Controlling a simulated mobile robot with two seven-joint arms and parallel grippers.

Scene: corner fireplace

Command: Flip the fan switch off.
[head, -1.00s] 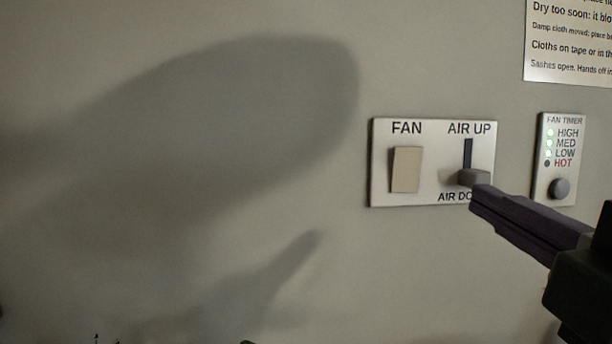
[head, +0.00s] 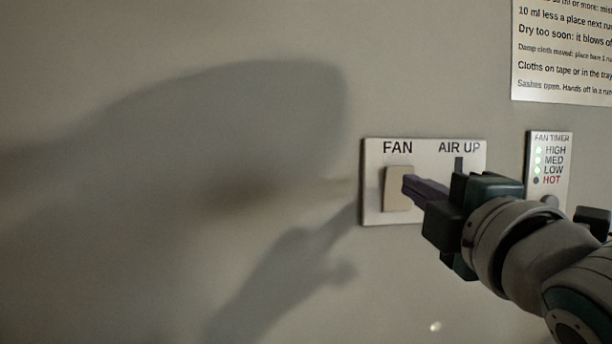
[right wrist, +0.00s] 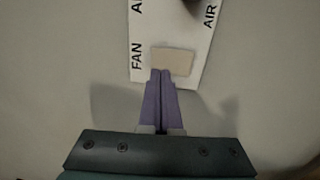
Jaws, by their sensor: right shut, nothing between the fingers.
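The fan switch (head: 397,190) is a beige rocker under the word FAN on a pale wall plate (head: 372,212). It also shows in the right wrist view (right wrist: 172,60), just beyond my fingertips. My right gripper (head: 406,184) is shut and empty, its purple fingertips in front of the right edge of the rocker in the head view. In the right wrist view the fingertips (right wrist: 161,71) overlap the rocker's near left part. I cannot tell whether they touch it. My left gripper is not in view.
The air slider's slot (head: 459,164) on the same plate is mostly hidden behind my right gripper. A fan timer panel (head: 563,140) with green lights is to the right. A printed notice (head: 560,60) hangs above. The wall to the left is bare.

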